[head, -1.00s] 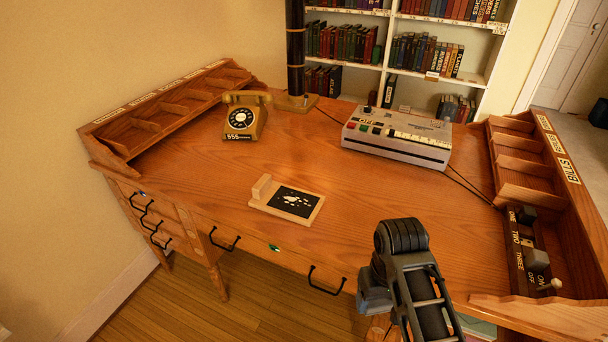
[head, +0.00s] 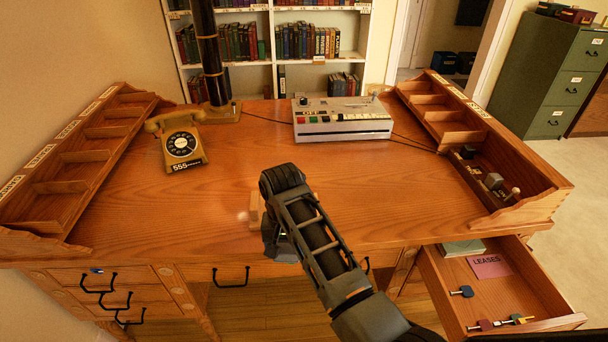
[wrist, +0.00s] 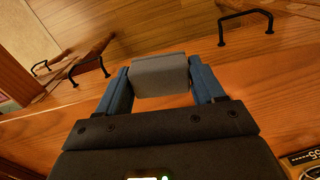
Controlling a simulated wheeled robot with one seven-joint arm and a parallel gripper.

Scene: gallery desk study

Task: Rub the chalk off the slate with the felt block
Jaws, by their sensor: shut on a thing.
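My gripper (wrist: 160,84) is shut on a grey felt block (wrist: 160,70), held between its two blue fingers in the wrist view. In the head view my arm hides the fingers and the felt block, near the desk's front edge. The slate is mostly hidden behind my arm there; only a pale wooden piece (head: 254,209) at its left end shows. The chalk marks on the slate are not visible now. I cannot tell whether the felt touches anything.
The desk (head: 350,190) is clear around the middle. A yellow dial telephone (head: 181,148) stands left and a grey push-button machine (head: 342,122) at the back. Pigeonhole racks line both sides. An open drawer (head: 505,290) with key tags and a LEASES card juts out front right.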

